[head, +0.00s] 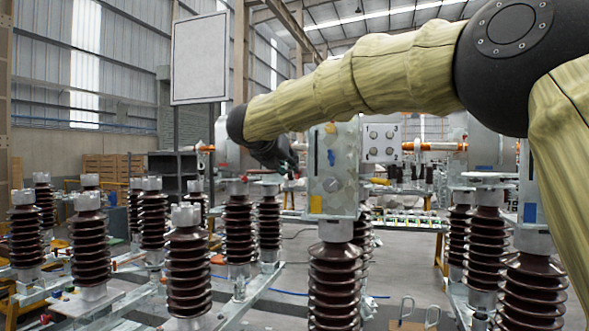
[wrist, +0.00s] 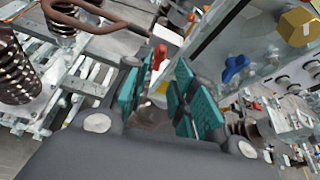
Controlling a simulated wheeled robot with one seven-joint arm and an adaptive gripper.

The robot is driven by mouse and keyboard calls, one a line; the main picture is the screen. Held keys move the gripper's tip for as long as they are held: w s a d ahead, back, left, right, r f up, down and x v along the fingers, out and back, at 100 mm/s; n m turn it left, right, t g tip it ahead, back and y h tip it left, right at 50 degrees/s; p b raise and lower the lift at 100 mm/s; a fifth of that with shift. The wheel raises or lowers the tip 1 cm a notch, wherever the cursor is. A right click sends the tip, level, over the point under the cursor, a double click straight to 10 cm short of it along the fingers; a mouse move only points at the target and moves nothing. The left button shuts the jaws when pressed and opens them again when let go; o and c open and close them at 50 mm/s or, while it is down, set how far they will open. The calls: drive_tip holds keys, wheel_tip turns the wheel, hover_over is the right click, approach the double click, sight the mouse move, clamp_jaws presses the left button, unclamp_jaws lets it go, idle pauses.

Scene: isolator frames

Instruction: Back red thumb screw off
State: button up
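The red thumb screw (wrist: 159,57) shows in the wrist view, just beyond and between the tips of my gripper (wrist: 158,88). The teal finger pads stand apart with a gap between them, and nothing is held. The screw appears ahead of the fingers, not clasped; exact depth is hard to tell. A blue thumb screw (wrist: 235,68) sits on the grey metal box face to the right. In the head view my gripper (head: 288,160) is dark and small, at the left side of the metal box (head: 334,160); the red screw cannot be made out clearly there.
A brass hex part (wrist: 298,27) juts from the box at the wrist view's upper right. Brown ribbed insulators (head: 187,270) stand below and left of my arm. A blank panel (head: 200,58) hangs behind.

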drive_tip(key=p+x, duration=0.1)
drive_tip(key=x, duration=0.5)
clamp_jaws()
